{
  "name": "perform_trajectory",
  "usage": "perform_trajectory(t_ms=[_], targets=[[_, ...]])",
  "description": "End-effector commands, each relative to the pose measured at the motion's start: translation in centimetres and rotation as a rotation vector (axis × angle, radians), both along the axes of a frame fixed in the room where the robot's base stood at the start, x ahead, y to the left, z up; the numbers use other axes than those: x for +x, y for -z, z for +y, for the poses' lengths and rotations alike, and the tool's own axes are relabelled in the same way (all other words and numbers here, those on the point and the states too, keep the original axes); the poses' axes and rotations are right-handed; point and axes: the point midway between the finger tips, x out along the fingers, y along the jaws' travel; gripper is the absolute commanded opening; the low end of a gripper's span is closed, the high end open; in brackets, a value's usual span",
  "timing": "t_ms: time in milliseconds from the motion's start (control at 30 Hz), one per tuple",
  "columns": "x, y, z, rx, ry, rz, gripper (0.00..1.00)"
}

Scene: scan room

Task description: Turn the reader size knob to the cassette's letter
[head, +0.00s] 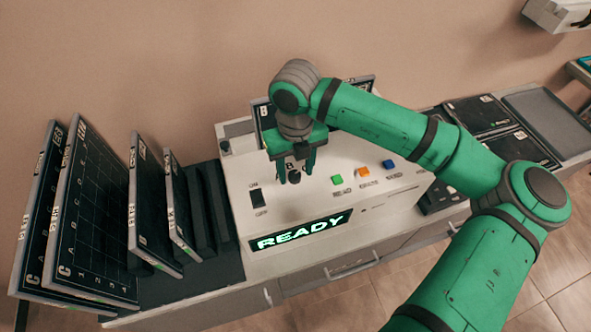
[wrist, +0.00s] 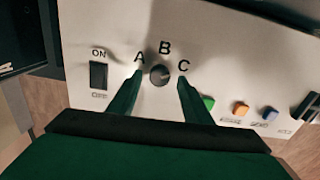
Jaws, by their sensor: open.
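The size knob (wrist: 159,75) is a small round dark knob on the white reader panel (wrist: 215,50), with the letters A, B and C arced around it. Its pointer direction is too small to tell. My gripper (head: 296,175) is open and points down at the knob (head: 294,178). In the wrist view its two fingers lie on either side of the knob, apart from it, near A and C. A dark cassette (head: 340,92) stands upright at the back of the reader (head: 232,178), partly hidden by my arm; its letter is not readable.
The lit display (head: 301,230) reads READY. An ON/OFF switch (head: 257,198) is left of the knob; green (head: 337,179), orange (head: 364,173) and blue (head: 388,164) buttons are right. Several cassettes (head: 92,215) stand in a rack at left, two marked C. Flat panels lie at right.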

Motion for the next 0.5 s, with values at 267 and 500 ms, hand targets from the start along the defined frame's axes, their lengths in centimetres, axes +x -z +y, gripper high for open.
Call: perform_trajectory(t_ms=[267, 500], targets=[[-0.04, 0.76, 0.12, 0.000, -0.003, 0.001, 0.45], [-0.04, 0.73, 0.04, 0.000, -0.001, 0.001, 0.19]])
